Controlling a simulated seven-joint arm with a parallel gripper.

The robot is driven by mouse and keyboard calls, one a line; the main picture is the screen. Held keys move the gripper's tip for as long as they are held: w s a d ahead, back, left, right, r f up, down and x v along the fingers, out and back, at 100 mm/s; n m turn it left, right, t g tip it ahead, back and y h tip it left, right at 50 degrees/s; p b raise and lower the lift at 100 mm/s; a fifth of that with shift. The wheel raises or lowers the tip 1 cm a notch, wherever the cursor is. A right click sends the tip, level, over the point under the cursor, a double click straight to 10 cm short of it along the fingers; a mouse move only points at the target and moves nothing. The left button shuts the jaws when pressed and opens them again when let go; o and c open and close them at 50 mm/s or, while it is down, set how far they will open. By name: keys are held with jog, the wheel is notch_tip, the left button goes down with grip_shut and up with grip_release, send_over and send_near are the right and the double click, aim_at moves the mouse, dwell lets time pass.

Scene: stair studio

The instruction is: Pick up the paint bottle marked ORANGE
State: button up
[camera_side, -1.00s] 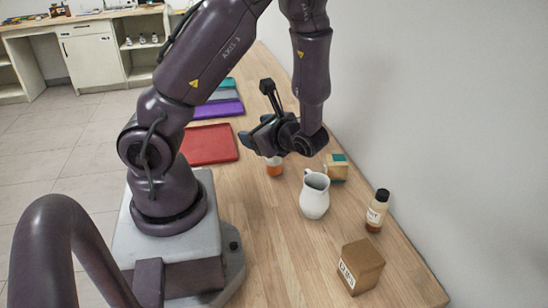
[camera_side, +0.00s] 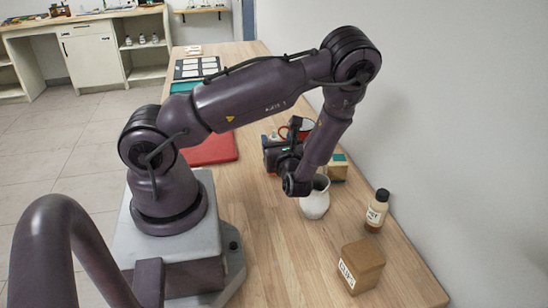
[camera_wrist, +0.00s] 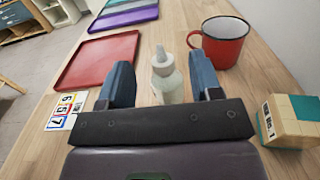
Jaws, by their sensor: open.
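No bottle with a readable ORANGE label shows. In the wrist view a pale bottle (camera_wrist: 166,82) with a white nozzle stands upright between the two blue fingers of my gripper (camera_wrist: 160,66), with room visible on both sides. The black gripper bar hides its lower part, and I see no label on it. In the side view my gripper (camera_side: 272,153) is low over the table, open, and left of the white jug. An orange bottle seen earlier near there is now hidden behind the gripper and arm.
A red enamel mug (camera_wrist: 222,42) stands behind and right of the pale bottle. A tan block with teal (camera_wrist: 288,121) is at the right. A red tray (camera_wrist: 98,60) lies left. The white jug (camera_side: 315,204), brown bottle (camera_side: 377,211) and cardboard box (camera_side: 361,267) stand nearer the side camera.

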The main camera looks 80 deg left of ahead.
aim_at(274, 133)
jog(key=shift+a, duration=3.2)
jog(key=shift+c, duration=0.4)
jog(key=shift+r, duration=0.1)
grip_shut()
